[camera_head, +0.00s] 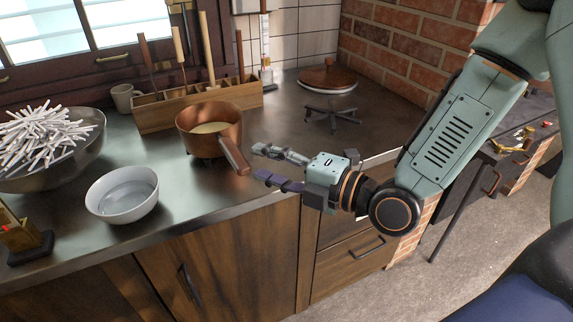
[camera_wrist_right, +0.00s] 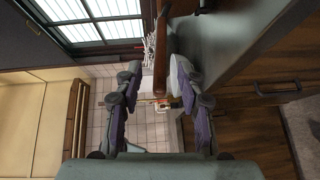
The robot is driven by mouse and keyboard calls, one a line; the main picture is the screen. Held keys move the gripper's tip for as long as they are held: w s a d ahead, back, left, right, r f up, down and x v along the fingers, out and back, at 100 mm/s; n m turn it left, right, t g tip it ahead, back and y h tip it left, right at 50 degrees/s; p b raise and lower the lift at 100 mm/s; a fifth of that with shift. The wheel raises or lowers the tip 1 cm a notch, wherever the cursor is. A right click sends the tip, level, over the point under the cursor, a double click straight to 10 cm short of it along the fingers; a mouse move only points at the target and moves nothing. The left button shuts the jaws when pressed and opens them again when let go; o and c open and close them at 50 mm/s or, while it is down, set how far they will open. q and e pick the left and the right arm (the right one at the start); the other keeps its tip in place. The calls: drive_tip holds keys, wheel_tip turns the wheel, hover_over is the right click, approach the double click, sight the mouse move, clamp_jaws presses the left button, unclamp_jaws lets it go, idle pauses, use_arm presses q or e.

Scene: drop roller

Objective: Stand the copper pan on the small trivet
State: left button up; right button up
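The copper pan (camera_head: 208,120) stands upright on the metal counter, with something pale yellow inside. Its brown wooden handle (camera_head: 234,156) points toward the front right, over the counter's edge. The small dark trivet (camera_head: 331,115) stands empty on the counter to the right of the pan. My right gripper (camera_head: 260,163) is open and empty, with its fingers pointing left at the handle's end. In the right wrist view the handle (camera_wrist_right: 161,55) shows between the two open fingers (camera_wrist_right: 159,78), with no contact visible. My left gripper is not in view.
A wooden rack (camera_head: 160,114) with upright tools stands behind the pan. A white bowl (camera_head: 122,194) and a large metal bowl (camera_head: 75,160) of white sticks stand at left. A brown lid-like object (camera_head: 327,77) lies behind the trivet. The counter between pan and trivet is clear.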

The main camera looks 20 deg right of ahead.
drive_tip(key=shift+p+v, duration=1.25)
drive_tip(key=shift+v, duration=0.55)
drive_tip(key=shift+s, duration=0.1)
drive_tip(key=shift+a, duration=0.1)
drive_tip(key=s+f+m+g+h, duration=0.2)
drive_tip(key=s+f+m+g, duration=0.15)
drive_tip(key=f+m, duration=0.4)
drive_tip(key=s+f+m+g+h, duration=0.2)
drive_tip(key=s+f+m+g, duration=0.15)
drive_tip(key=f, duration=0.65)
drive_tip(key=s+d+f+m+g+h, duration=0.2)
drive_tip(key=s+f+m+g+h, duration=0.1)
drive_tip(key=s+f+m, duration=0.2)
drive_tip(key=s+d+f+m+g+h, duration=0.2)
drive_tip(key=s+f+m+g, duration=0.2)
drive_tip(key=s, duration=0.9)
wheel_tip(320, 180, down, 2)
drive_tip(key=m, duration=0.4)
drive_tip(key=shift+d+m+h, duration=0.15)
drive_tip(key=shift+m+h, duration=0.25)
